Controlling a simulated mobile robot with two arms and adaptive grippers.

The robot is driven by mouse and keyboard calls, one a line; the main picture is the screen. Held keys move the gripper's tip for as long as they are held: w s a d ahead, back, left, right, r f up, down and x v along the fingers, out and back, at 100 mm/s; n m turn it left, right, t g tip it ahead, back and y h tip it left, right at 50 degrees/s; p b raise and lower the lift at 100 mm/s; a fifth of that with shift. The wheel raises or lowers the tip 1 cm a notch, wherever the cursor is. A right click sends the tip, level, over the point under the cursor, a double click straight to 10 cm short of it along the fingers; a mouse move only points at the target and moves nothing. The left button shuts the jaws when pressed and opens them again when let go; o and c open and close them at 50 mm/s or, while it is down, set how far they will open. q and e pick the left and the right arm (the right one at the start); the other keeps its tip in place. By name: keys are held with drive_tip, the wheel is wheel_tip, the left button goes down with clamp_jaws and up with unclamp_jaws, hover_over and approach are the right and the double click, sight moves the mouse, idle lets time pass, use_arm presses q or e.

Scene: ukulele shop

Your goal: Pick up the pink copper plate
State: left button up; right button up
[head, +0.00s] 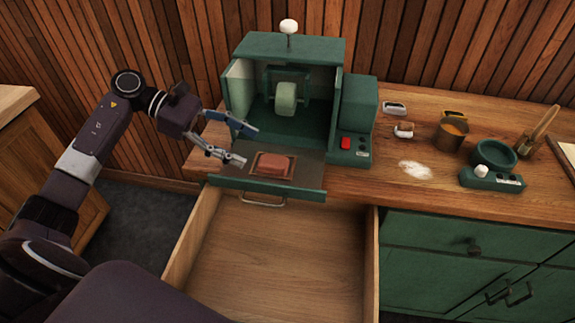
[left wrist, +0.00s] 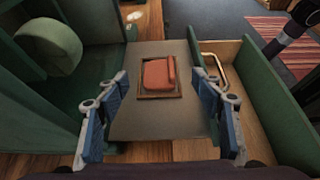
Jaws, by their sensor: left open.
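The pink copper plate (head: 277,165) is a small reddish-pink block with rounded corners. It lies in a shallow brown frame on the flat grey tray at the front of the green machine. In the left wrist view the plate (left wrist: 159,74) sits ahead of and between the two blue-padded fingers. My left gripper (head: 242,143) is open and empty, just left of the plate and apart from it. It also shows in the left wrist view (left wrist: 160,115). My right gripper is not in view.
The green machine (head: 358,103) with a pale wheel (head: 286,98) stands behind the tray. An open, empty wooden drawer (head: 270,255) is below. A copper cup (head: 450,135), white powder (head: 415,169) and a green bowl device (head: 492,167) are on the right counter.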

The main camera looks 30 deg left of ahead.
sight(285, 165)
use_arm(q)
drive_tip(key=p+x, duration=0.2)
drive_tip(key=x, duration=0.1)
drive_tip(key=shift+w+d+f, duration=0.15)
drive_tip(key=shift+d, duration=0.05)
drive_tip(key=shift+p+x, duration=0.7)
drive_tip(key=shift+x, duration=0.55)
drive_tip(key=shift+d+f, duration=0.2)
drive_tip(key=shift+f, duration=0.15)
drive_tip(key=shift+c, duration=0.3)
drive_tip(key=shift+w, duration=0.1)
drive_tip(key=c, duration=1.3)
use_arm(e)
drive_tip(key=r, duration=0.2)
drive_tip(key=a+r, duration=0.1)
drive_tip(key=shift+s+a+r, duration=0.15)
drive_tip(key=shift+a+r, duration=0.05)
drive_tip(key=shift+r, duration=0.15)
